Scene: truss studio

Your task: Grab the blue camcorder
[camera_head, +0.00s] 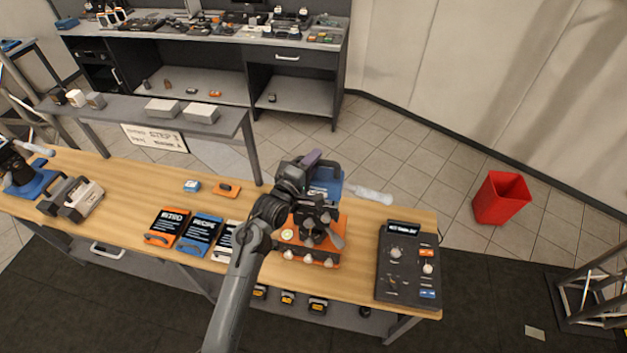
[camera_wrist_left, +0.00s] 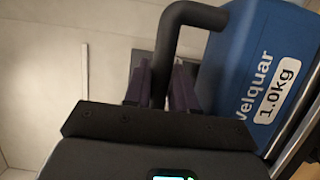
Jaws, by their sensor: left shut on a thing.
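The blue camcorder (camera_head: 326,179) shows near the back edge of the wooden table, partly hidden behind my left gripper (camera_head: 308,160). A pale cylinder (camera_head: 370,195) sticks out to its right. In the left wrist view, the blue body (camera_wrist_left: 258,65) carries a label reading "Velquar 1.0kg", and a black bent handle (camera_wrist_left: 188,14) runs down between the purple fingers of my left gripper (camera_wrist_left: 162,88). The left gripper is shut on this handle. I cannot tell whether the camcorder touches the table. My right gripper is not in view.
An orange-based rack (camera_head: 322,263) with knobs stands beneath my left arm. A black control panel (camera_head: 405,270) lies at the table's right end. A red bin (camera_head: 500,198) stands on the floor.

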